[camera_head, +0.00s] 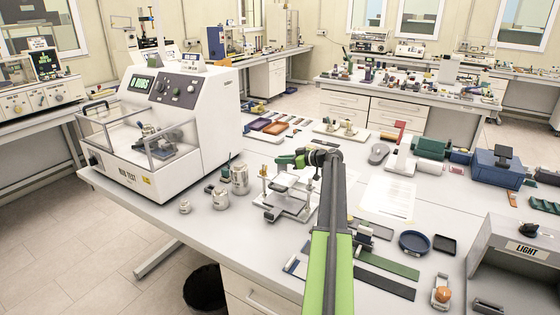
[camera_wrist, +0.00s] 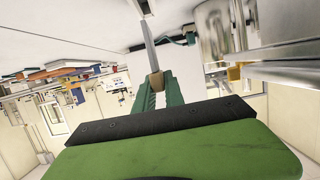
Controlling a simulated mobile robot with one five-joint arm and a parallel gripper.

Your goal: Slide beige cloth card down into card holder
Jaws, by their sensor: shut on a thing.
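My gripper (camera_head: 278,161) reaches left over a metal fixture in the head view. In the wrist view my gripper (camera_wrist: 156,84) has its green jaws closed together on a small tan-brown piece (camera_wrist: 156,79). Only a little of this piece shows, so I cannot tell whether it is the edge of the beige cloth card. A thin grey strip (camera_wrist: 147,45) runs away from it; I cannot tell whether they are joined. In the head view the held piece is too small to make out. I cannot pick out the card holder with certainty.
The metal fixture (camera_head: 287,205) stands under my gripper. Metal weights (camera_head: 239,180) stand left of it, beside the white rub tester (camera_head: 165,120). A paper sheet (camera_head: 388,196), a blue round dish (camera_head: 414,241) and dark flat strips (camera_head: 385,281) lie to the right.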

